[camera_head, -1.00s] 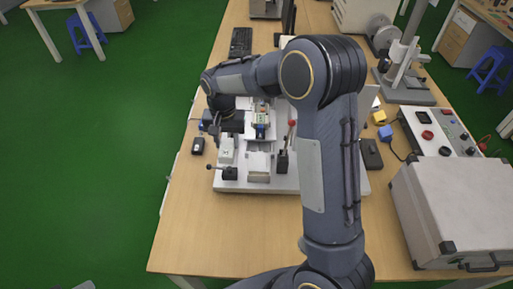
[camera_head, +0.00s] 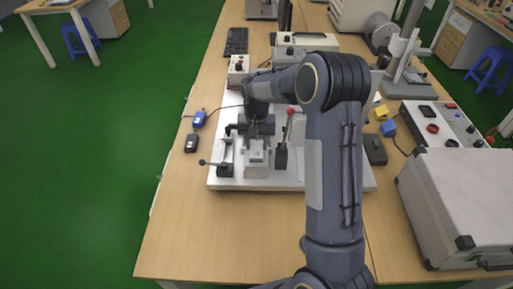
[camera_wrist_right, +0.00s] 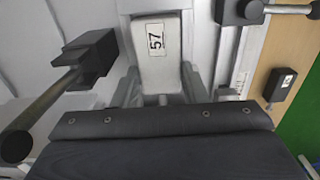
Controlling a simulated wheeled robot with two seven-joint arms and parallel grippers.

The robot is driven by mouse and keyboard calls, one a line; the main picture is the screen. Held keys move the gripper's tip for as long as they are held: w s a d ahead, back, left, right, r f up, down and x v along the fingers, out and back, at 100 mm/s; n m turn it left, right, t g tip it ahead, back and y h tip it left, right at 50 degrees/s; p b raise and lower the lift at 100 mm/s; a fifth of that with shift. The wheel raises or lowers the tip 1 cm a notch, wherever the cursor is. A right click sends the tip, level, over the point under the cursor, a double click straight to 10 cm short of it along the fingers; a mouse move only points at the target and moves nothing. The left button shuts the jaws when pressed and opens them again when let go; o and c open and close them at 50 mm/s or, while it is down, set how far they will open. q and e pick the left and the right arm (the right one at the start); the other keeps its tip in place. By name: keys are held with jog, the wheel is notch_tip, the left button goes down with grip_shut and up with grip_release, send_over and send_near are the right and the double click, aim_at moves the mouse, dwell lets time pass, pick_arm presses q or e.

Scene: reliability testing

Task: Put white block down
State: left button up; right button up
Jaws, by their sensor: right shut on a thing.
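The white block (camera_wrist_right: 156,52), a pale block with a "57" label, is between the fingers of my right gripper (camera_wrist_right: 158,78) in the right wrist view. The gripper is shut on it. In the head view my right gripper (camera_head: 257,138) points down over the white test fixture plate (camera_head: 285,180), with the pale block (camera_head: 257,153) under it at the middle front of the plate. I cannot tell whether the block touches the seat below, as the gripper hides part of it. My left gripper is not in view.
A lever with a red knob (camera_head: 290,113) stands just right of the gripper, and a black clamp with a rod (camera_head: 225,169) stands left. A small black device (camera_head: 191,143) lies left of the plate. A large grey case (camera_head: 460,205) is at the right. The front table is clear.

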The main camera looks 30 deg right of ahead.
aim_at(256, 145)
jog(key=shift+f, duration=0.1)
jog(key=shift+f, duration=0.15)
jog(key=o, duration=1.1)
notch_tip(256, 145, up, 11)
jog(key=s+a+r+n+t+y, duration=0.1)
jog(key=s+r, duration=0.4)
jog(key=s, duration=0.2)
jog(key=s+a+f+n+t+y, duration=0.1)
jog(key=s+a, duration=0.2)
jog(key=s, duration=0.4)
jog(key=s+a+n+t+y, duration=0.1)
jog(key=s+a+t, duration=0.1)
jog(key=s+a, duration=0.2)
jog(key=s+a+f+n+t, duration=0.1)
jog(key=s+a, duration=0.2)
jog(key=s, duration=0.8)
jog(key=shift+a+f+n+t+y, duration=0.3)
jog(key=shift+a+f+n+y, duration=0.05)
jog(key=shift+n+y, duration=0.05)
